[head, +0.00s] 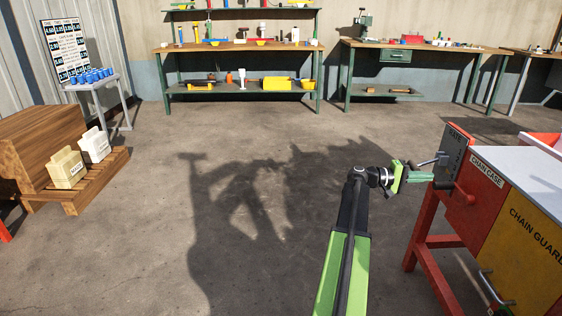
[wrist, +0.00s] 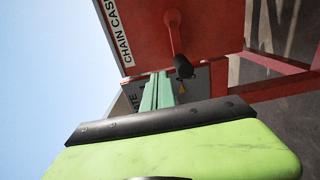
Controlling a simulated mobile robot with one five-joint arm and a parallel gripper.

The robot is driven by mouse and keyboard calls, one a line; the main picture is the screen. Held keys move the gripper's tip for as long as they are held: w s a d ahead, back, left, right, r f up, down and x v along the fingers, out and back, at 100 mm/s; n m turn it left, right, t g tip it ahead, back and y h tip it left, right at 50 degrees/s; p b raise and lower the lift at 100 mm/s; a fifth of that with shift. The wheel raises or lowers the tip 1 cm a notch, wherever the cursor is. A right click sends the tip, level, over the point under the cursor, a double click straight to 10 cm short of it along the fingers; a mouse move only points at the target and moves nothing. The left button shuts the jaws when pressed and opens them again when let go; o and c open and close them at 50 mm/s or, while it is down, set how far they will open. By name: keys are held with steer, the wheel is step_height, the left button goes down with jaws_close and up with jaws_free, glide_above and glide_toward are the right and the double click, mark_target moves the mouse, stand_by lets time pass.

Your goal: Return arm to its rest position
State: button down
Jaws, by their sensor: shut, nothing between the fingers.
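My arm reaches forward from the bottom of the head view, and my gripper (head: 430,177) points right at its end. Its teal fingers are shut with nothing between them. They show end-on in the wrist view (wrist: 158,90), beyond the lime-green gripper body. A grey lever (head: 436,160) lies just above the fingers. In the wrist view a red rod with a black knob (wrist: 183,66) is just beside the fingertips.
The red and yellow machine (head: 515,215), marked CHAIN CASE and CHAIN GUARD, stands on red legs at right. Workbenches (head: 235,47) line the back wall. The middle floor (head: 190,200) is clear.

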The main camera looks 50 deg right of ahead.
steer(key=shift+v, duration=0.8)
steer(key=shift+w, duration=0.1)
